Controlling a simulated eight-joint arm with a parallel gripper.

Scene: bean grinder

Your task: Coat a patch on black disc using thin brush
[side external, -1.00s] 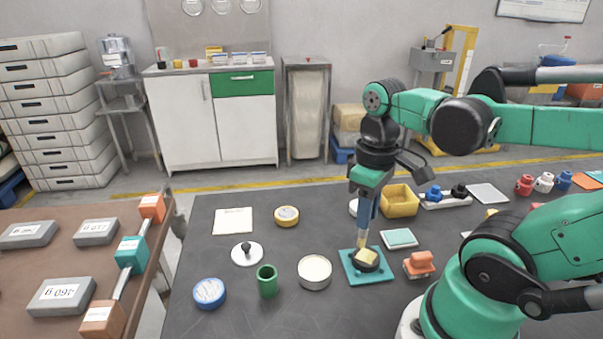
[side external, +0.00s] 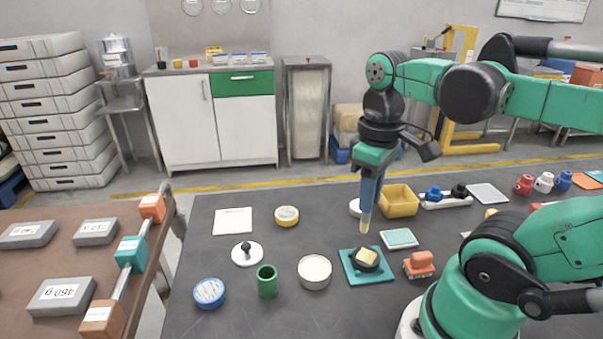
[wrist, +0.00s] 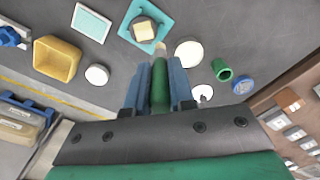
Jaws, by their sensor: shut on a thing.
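My gripper (side external: 371,190) is shut on the thin brush and holds it upright, tip down. The brush's pale yellow tip (side external: 365,227) is in the air, apart from the disc. In the wrist view the brush's green handle (wrist: 160,88) sits between my gripper's blue fingers (wrist: 160,80). The black disc (side external: 374,266) rests on a teal square plate (side external: 352,272) just below and in front of the brush. A pale yellow patch (side external: 366,256) covers part of the disc's top. In the wrist view the disc (wrist: 136,26) shows beyond the brush tip.
A round tin with a pale top (side external: 314,270), a green cup (side external: 267,281) and a blue roll (side external: 209,293) stand left of the plate. A yellow bin (side external: 399,200) is behind.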

